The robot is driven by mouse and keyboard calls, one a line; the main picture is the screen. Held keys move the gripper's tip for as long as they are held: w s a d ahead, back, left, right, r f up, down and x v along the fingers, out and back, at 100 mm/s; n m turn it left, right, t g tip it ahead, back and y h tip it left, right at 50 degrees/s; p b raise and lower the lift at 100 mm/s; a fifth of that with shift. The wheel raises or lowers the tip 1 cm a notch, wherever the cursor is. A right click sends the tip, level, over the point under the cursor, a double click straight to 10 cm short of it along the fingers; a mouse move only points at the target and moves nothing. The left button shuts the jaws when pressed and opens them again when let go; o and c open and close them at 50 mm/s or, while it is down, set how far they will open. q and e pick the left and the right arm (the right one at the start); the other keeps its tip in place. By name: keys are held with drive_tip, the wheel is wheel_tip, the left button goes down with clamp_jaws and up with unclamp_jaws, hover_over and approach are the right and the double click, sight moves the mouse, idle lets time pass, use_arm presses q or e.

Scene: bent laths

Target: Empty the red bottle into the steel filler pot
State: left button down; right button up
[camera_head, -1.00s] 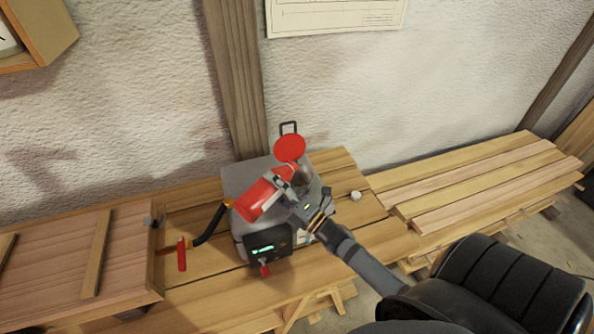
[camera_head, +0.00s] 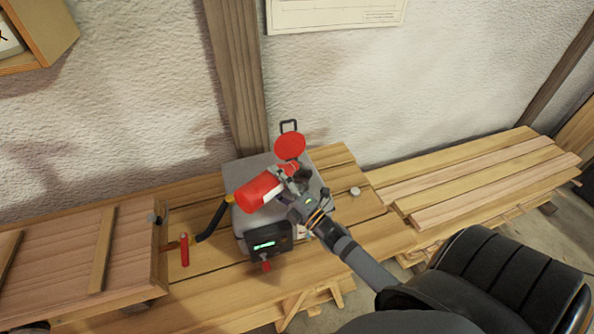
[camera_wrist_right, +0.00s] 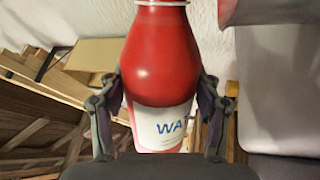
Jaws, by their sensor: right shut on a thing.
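The red bottle (camera_head: 262,190) has a white label and lies tilted over the grey box, its base to the left and its neck to the upper right. My right gripper (camera_head: 286,180) is shut around its body. In the right wrist view, the bottle (camera_wrist_right: 163,62) sits between both fingers, neck at the top. I cannot tell whether anything flows. A round red lid (camera_head: 290,146) stands open behind. My left gripper is out of view.
The grey box (camera_head: 235,175) with a lit green display (camera_head: 264,246) stands on the wooden bench. A small white cap (camera_head: 355,191) lies to its right. A black hose (camera_head: 213,222) and red handle (camera_head: 184,250) are left. Laths (camera_head: 480,185) lie at right.

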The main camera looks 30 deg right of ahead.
drive_tip(key=shift+d+r+m+p, duration=0.1)
drive_tip(key=shift+r+m+p, duration=0.3)
drive_tip(key=shift+m+p, duration=0.1)
drive_tip(key=shift+d+r+m+h+p, duration=0.15)
drive_tip(key=shift+r+m+h+p, duration=0.2)
drive_tip(key=shift+m+p, duration=0.15)
drive_tip(key=shift+s+a+r+m+p, duration=0.15)
drive_tip(key=shift+a+m+p, duration=0.1)
drive_tip(key=shift+m+p, duration=0.15)
drive_tip(key=shift+d+r+m+p, duration=0.1)
drive_tip(key=shift+r+m+p, duration=0.15)
drive_tip(key=shift+m+p, duration=0.15)
drive_tip(key=shift+d+r+m+h+p, duration=0.2)
drive_tip(key=shift+r+m+h+p, duration=0.1)
drive_tip(key=shift+m+h+p, duration=0.3)
